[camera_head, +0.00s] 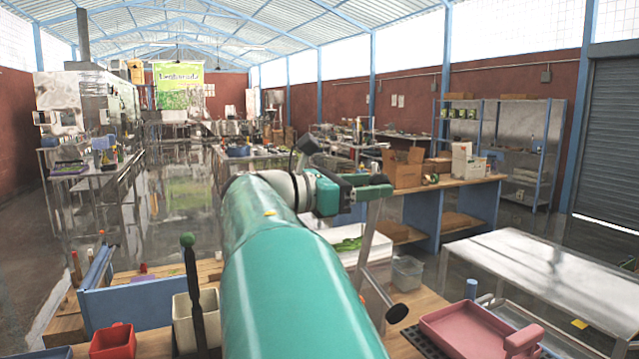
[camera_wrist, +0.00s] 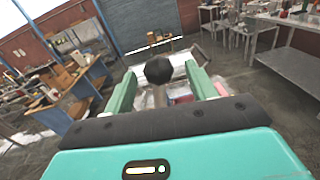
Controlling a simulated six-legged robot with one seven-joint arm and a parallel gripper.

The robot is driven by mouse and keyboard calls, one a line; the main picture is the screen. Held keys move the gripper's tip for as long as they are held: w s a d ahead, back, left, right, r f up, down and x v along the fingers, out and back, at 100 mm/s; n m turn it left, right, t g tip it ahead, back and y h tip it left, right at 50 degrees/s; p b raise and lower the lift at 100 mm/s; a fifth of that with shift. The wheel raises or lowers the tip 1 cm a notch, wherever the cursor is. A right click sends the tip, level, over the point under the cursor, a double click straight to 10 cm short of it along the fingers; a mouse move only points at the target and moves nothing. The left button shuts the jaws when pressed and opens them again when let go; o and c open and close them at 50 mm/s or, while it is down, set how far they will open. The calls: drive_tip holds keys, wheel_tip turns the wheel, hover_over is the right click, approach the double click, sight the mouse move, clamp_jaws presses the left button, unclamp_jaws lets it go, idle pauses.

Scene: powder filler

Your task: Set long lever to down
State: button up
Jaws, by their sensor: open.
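My gripper (camera_head: 374,187) is at the end of my teal arm in the middle of the head view. In the wrist view its two green fingers (camera_wrist: 160,76) are open. A round black knob (camera_wrist: 158,70) shows between them, with gaps on both sides. In the head view a long metal lever rod (camera_head: 369,235) rises steeply to my gripper; its upper end is hidden there. Another bar with a black knob (camera_head: 397,312) slants down to the right from near the rod's lower part. Whether the fingers touch the knob cannot be told.
A red container (camera_head: 112,342) is at the lower left. A pink tray (camera_head: 470,328) lies at the lower right.

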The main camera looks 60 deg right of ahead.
drive_tip(key=shift+x, duration=1.5)
drive_tip(key=shift+w, duration=0.15)
clamp_jaws()
